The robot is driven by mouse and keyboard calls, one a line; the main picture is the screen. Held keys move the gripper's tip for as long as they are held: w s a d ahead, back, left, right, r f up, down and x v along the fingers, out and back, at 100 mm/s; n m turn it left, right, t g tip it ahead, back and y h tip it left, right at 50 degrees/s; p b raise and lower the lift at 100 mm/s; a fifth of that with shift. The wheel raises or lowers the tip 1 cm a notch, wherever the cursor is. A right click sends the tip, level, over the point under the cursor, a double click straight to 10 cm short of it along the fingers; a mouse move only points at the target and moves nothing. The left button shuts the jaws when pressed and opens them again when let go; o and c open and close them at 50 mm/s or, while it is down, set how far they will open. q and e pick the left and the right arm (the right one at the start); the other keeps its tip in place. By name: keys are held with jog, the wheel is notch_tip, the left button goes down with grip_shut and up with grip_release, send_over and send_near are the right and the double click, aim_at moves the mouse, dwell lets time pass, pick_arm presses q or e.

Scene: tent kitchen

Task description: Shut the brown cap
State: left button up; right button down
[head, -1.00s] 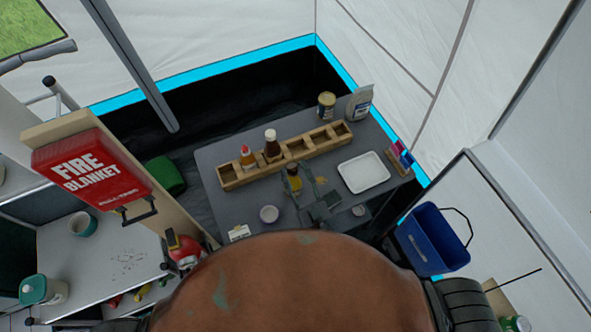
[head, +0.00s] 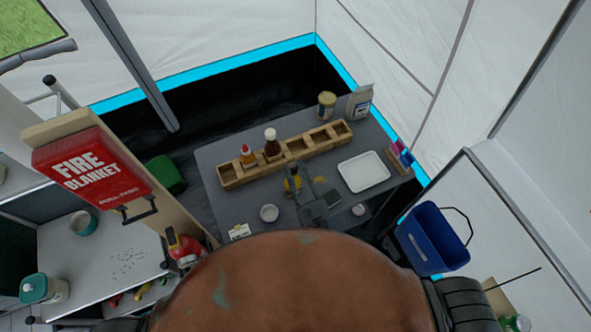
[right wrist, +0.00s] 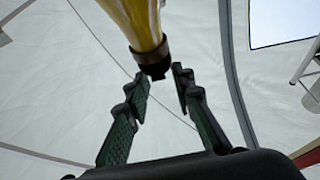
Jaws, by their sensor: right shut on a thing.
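A yellow bottle (head: 291,185) is at the near side of the grey table, partly hidden by my right gripper (head: 304,181). In the right wrist view the yellow bottle (right wrist: 140,20) comes in from the top with its brown cap (right wrist: 152,58) pointing down in the picture. The fingertips of my right gripper (right wrist: 161,77) are on either side of the cap's end, and the gripper is shut on it. Whether the cap is fully closed is too small to tell. My left gripper is not in view.
A wooden rack (head: 228,177) behind holds a red-capped bottle (head: 248,156) and a dark bottle (head: 271,143). A white tray (head: 364,172) lies to the right. A small white bowl (head: 269,213) is at the left front. A tin (head: 326,104) and a bag (head: 361,103) stand at the back.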

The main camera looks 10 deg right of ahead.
jog(key=shift+f, duration=0.2)
jog(key=shift+f+b, duration=0.15)
jog(key=shift+b, duration=0.2)
jog(key=c, duration=1.7)
grip_release()
jog(key=shift+r, duration=0.2)
jog(key=shift+o, duration=0.2)
jog(key=v, duration=1.2)
jog(key=shift+f, duration=0.1)
